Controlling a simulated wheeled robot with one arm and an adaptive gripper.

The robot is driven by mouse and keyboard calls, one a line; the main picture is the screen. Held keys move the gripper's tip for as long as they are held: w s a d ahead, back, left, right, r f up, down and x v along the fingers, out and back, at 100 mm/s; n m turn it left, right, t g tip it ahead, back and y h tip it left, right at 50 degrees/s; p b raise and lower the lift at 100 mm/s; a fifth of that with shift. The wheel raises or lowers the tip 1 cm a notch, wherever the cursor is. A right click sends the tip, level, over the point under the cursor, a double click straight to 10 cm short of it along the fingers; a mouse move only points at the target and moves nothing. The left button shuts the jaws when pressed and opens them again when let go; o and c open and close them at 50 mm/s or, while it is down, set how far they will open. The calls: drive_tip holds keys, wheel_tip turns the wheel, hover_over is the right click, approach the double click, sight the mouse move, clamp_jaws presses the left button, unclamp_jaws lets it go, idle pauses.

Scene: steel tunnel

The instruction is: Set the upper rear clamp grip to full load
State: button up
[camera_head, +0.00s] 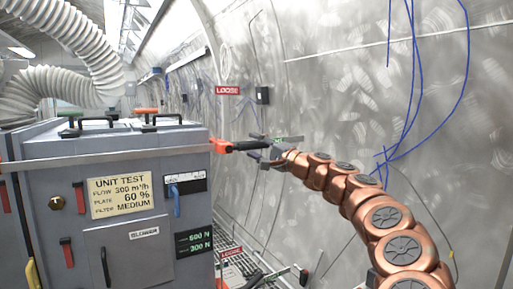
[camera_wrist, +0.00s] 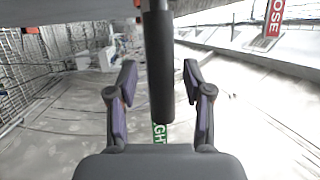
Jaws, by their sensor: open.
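The upper rear clamp grip (camera_head: 246,146) is a black bar on a red-orange base at the right rear corner of the grey cabinet (camera_head: 150,232). It points right, roughly level, toward my gripper (camera_head: 266,148). In the wrist view the black grip (camera_wrist: 158,65) stands between the two spread fingers of my gripper (camera_wrist: 158,78), with a gap on each side. A red LOOSE sign (camera_head: 228,90) hangs above the grip. A green sign (camera_head: 291,140) lies just beyond my gripper, and its partly hidden lettering shows in the wrist view (camera_wrist: 159,133).
A dark panel (camera_head: 195,244) on the cabinet reads 600 N and 300 N. A yellow plate (camera_head: 120,191) reads UNIT TEST, 300 m³/h, 60 %, MEDIUM. A second LOOSE sign (camera_head: 232,252) sits lower down. The curved steel wall (camera_head: 330,90) with blue cables (camera_head: 418,100) stands behind my arm.

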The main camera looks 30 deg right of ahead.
drive_tip(key=v, duration=1.2)
idle(0.6)
drive_tip(key=s+a+f+n+g+y+p, duration=0.1)
drive_tip(key=s+a+n+g, duration=0.2)
drive_tip(key=a, duration=0.7)
drive_tip(key=s+a+n+g+y+p, duration=0.15)
drive_tip(key=s+a+n+g, duration=0.25)
drive_tip(key=a, duration=0.5)
drive_tip(key=s+a+f+n+g+y+p, duration=0.1)
drive_tip(key=s+a+n+g+p, duration=0.15)
drive_tip(key=a, duration=0.75)
drive_tip(key=s+a+f+n+g+h+p, duration=0.2)
drive_tip(key=s+a+f+n+g+h, duration=0.3)
drive_tip(key=s+f, duration=0.45)
drive_tip(key=s+d+f+g+h+p, duration=0.1)
drive_tip(key=s+d+f+g+h, duration=0.1)
drive_tip(key=s, duration=0.5)
drive_tip(key=s+d+f+m+g+h+p, duration=0.1)
drive_tip(key=s+d+f+g+h, duration=0.1)
drive_tip(key=s+d+f, duration=0.3)
drive_tip(key=s+d+f+g+h+p, duration=0.1)
drive_tip(key=s+d+f+g+h, duration=0.1)
drive_tip(key=s+f, duration=0.4)
drive_tip(key=s+d, duration=0.1)
drive_tip(key=s, duration=0.2)
drive_tip(key=shift+s+d+f+m, duration=0.3)
drive_tip(key=shift+d+m, duration=0.05)
